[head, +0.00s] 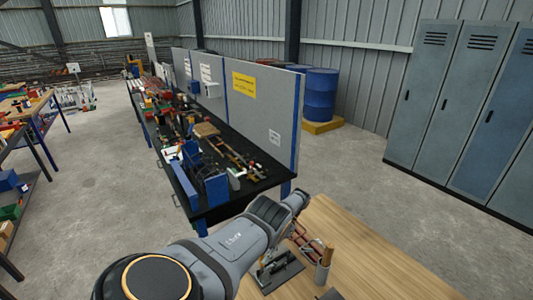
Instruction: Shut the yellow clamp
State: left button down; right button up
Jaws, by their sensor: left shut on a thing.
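My left arm comes in from the bottom left. Its wrist and gripper (293,218) are over the wooden table's far left edge. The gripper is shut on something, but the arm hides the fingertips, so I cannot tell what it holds. Beside and below it, a small frame of reddish-brown bars (308,240) stands on the table. A dark plate with a metal fitting (280,270) lies nearer, partly behind my forearm. I cannot make out any yellow on it, and no yellow clamp shows clearly. My right gripper is out of view.
A grey cup with a wooden-handled tool (323,272) stands right of the dark plate. The wooden table (385,265) is bare to the right. Beyond it are a cluttered black workbench (240,190), lockers (420,95) and blue drums (320,92).

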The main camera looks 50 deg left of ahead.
pick_arm(q)
jog(key=c, duration=1.2)
grip_release()
jog(key=shift+w+f, duration=0.1)
jog(key=shift+w, duration=0.1)
jog(key=shift+s, duration=0.15)
